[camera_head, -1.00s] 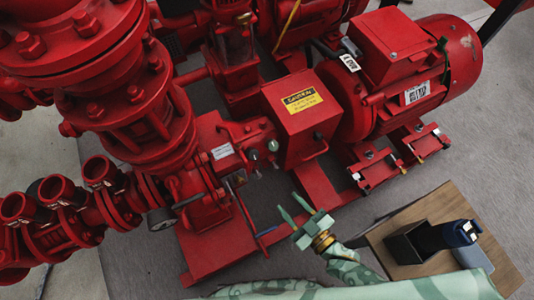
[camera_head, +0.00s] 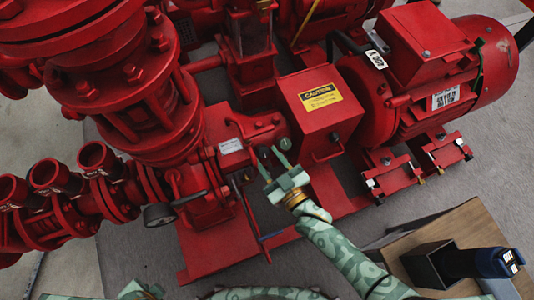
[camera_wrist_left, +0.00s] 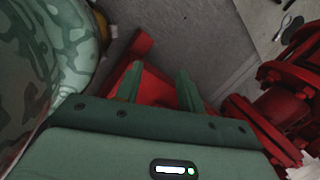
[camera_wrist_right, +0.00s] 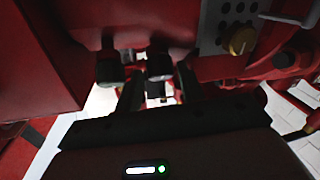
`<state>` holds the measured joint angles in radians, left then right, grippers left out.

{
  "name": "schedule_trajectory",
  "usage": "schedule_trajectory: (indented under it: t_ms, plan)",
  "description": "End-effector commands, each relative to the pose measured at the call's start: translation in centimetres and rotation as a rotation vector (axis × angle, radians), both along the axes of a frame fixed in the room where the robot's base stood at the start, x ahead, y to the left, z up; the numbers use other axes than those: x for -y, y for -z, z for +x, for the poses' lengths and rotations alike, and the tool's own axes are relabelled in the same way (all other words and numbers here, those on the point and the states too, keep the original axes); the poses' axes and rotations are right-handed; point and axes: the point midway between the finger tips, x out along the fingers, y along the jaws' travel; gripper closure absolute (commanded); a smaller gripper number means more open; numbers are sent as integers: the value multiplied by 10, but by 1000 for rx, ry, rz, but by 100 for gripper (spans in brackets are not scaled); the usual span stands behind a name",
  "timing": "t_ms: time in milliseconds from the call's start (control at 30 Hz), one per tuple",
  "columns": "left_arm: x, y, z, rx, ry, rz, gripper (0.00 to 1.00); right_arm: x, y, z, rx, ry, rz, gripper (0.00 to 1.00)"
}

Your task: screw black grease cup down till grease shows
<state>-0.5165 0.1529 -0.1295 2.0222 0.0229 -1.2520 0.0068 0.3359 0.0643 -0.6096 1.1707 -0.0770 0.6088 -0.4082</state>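Two dark, knob-like cups hang side by side on the red pump in the right wrist view: one nearer the red guard box (camera_wrist_right: 110,70), one in the middle (camera_wrist_right: 158,66). Both look dark there, so I cannot tell which is black. My right gripper (camera_head: 271,152) is open, its fingers reaching up to the pump. In its wrist view (camera_wrist_right: 157,86) the middle cup lies between or just beyond the fingertips; contact is unclear. The cup by the box also shows in the head view (camera_head: 285,144), beside the fingers. My left gripper (camera_wrist_left: 158,82) is open and empty, low at the head view's bottom edge.
The red guard box (camera_head: 318,105) with a caution label stands right of the cups. A brass-coloured knob (camera_wrist_right: 241,40) is near the right finger. A wooden table (camera_head: 470,235) bears a black holder (camera_head: 430,265) at lower right.

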Motion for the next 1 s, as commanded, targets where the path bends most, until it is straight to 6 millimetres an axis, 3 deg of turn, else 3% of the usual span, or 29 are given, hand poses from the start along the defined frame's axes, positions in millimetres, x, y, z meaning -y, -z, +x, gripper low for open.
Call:
schedule_trajectory:
  t_ms: [400, 433, 533, 567, 1000]
  plan:
    - [2, -9, 10, 23, 3, -1, 61, -7, 0, 11, -1, 0, -1, 61]
    - [2, -9, 10, 23, 3, -1, 61, -7, 0, 11, -1, -1, -1, 64]
    - [2, -9, 10, 23, 3, -1, 61, -7, 0, 11, 0, 0, -1, 92]
    - [2, -9, 10, 23, 3, -1, 61, -7, 0, 11, 0, -1, -1, 93]
    - [4, -8, 12, 31, 0, -8, 61, -10, 1, 9, -72, 180, 165, 93]
